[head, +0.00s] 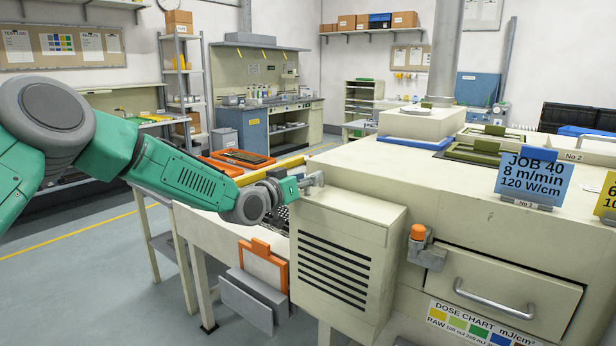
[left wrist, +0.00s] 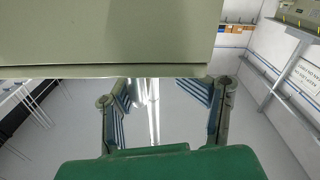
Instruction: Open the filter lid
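A beige louvred box (head: 333,270) stands on the near left side of the large beige machine. Its flat top, which looks like the filter lid (head: 352,208), lies level and closed. My left gripper (head: 314,181) is at the lid's far left corner, its grey fingers just above or at the edge. In the left wrist view, the gripper's two fingers (left wrist: 165,90) are spread apart with nothing visible between them. A beige panel (left wrist: 110,35) fills the upper middle there, and the fingertips meet its lower edge. I cannot tell whether they touch it. My right gripper is out of view.
Right of the box, the machine front has an orange-topped latch (head: 418,240) and a drawer with a metal handle (head: 494,300). A blue job card (head: 534,178) stands on top. An orange frame (head: 263,262) and grey panels lean below my arm.

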